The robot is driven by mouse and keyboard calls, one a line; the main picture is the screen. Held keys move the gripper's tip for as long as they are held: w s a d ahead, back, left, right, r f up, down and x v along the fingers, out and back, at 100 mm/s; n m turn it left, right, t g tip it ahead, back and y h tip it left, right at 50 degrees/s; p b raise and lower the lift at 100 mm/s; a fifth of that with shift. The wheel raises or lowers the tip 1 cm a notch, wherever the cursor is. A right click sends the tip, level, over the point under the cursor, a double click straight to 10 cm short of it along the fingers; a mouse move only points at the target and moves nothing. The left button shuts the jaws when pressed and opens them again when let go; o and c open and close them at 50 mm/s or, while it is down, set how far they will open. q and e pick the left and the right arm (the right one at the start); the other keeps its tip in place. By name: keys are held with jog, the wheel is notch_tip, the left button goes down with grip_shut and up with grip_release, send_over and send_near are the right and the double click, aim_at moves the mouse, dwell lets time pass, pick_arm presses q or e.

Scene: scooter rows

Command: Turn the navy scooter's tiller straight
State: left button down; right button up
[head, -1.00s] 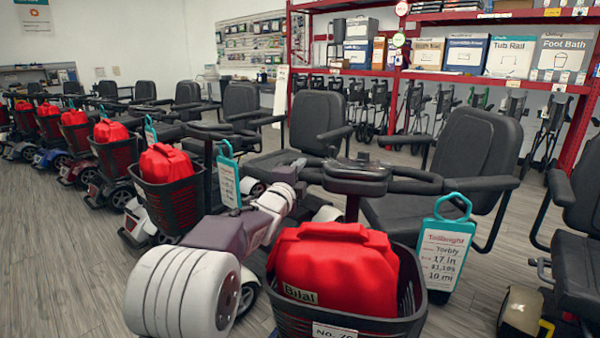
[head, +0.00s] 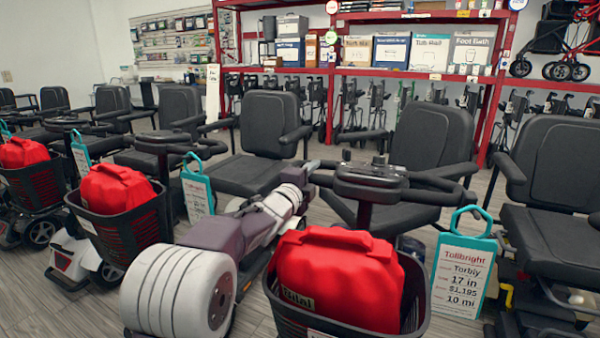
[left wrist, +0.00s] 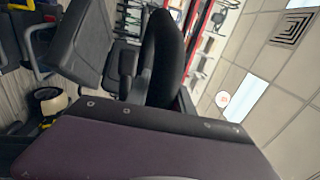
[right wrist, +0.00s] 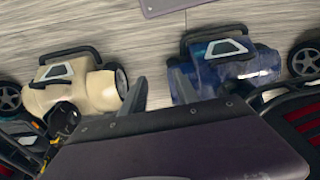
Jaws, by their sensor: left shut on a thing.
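The nearest scooter's tiller (head: 372,185) stands at the centre right in the head view, with black handlebars and a black front basket (head: 345,325). The basket holds a red bag marked "Bilal" (head: 345,275). That scooter's body is hidden, so I cannot tell its colour. My left gripper (head: 308,172) is shut on the left end of its handlebar. The black grip (left wrist: 163,55) shows in the left wrist view. In the right wrist view, my right gripper (right wrist: 158,92) is open and empty, above the floor near a navy-blue scooter body (right wrist: 225,65).
A cream scooter (right wrist: 80,80) stands beside the blue one. More scooters with red bags line the left, one basket (head: 120,225) close to my left arm. A teal-framed price tag (head: 463,270) and a black seat (head: 553,165) are at right. Red shelving (head: 400,75) stands behind.

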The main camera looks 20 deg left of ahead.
pick_arm(q)
jog(key=shift+r, duration=0.15)
jog(key=c, duration=1.4)
grip_release()
jog(key=shift+w, duration=0.1)
jog(key=shift+o, duration=1.4)
jog(key=shift+w+d, duration=0.1)
jog(key=s+a+p, duration=0.1)
jog(key=s, duration=0.8)
jog(key=shift+f+p, duration=0.3)
jog(key=shift+f, duration=0.05)
jog(key=shift+a, duration=0.15)
